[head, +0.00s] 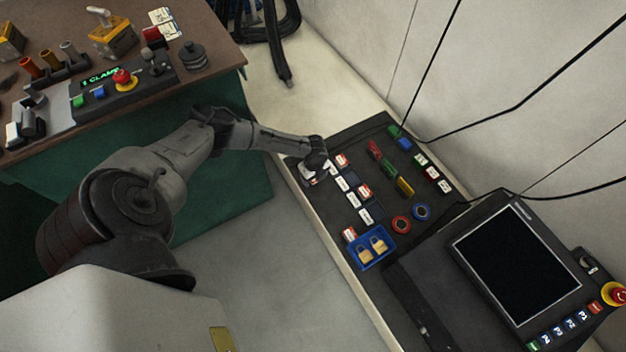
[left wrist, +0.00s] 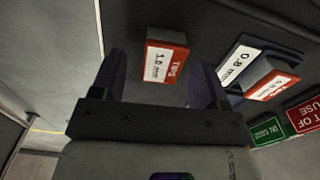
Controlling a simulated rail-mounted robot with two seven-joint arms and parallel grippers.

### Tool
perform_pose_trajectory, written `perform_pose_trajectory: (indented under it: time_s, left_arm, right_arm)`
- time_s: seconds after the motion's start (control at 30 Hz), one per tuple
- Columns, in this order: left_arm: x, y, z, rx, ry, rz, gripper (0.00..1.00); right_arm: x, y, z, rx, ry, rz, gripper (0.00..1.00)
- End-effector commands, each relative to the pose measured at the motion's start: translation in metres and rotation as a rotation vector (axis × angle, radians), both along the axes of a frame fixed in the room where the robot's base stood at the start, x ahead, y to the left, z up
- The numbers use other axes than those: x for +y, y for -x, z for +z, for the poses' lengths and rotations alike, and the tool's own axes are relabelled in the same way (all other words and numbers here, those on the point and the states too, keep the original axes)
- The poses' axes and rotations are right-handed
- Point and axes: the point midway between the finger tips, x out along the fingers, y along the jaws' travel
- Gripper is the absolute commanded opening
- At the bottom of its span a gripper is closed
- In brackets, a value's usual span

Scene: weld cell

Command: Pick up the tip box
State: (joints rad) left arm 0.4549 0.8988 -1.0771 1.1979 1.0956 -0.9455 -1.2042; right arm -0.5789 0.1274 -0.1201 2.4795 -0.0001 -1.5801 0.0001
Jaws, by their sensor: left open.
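In the left wrist view a tip box (left wrist: 166,57), red and white and marked TIPS 1.0 mm, sits on the dark surface between and a little beyond my left gripper's fingertips. My left gripper (left wrist: 158,72) is open, one dark finger on each side of the box, with nothing held. A second red and white box (left wrist: 271,82) stands to the right by a 0.8 mm label (left wrist: 238,62). In the head view my left gripper (head: 316,167) is over the far left corner of the dark bench and hides part of what lies beneath. My right gripper is not in view.
The dark bench (head: 385,128) also holds a red and white box (head: 364,191), a blue tray (head: 372,250) with padlocks, coloured blocks, tape rolls (head: 401,225) and a screen (head: 515,262). A brown table (head: 215,62) stands at left. Cables hang at the right.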

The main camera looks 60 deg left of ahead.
Motion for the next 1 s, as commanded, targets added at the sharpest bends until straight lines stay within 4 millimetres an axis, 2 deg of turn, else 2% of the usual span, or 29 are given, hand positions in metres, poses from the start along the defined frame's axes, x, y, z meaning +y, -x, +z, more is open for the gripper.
perform_pose_trajectory:
  time_s: [0.23,0.8,1.0]
  left_arm:
    - [0.0002,-0.0003,-0.0014,-0.001,0.000,0.000,0.68]
    - [0.0004,-0.0002,-0.0014,-0.001,0.000,0.000,0.14]
    - [0.0004,-0.0003,-0.0011,-0.001,0.000,0.000,0.13]
  right_arm:
    - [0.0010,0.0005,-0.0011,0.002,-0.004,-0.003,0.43]
    - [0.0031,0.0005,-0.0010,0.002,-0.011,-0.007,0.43]
    - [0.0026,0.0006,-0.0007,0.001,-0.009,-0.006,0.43]
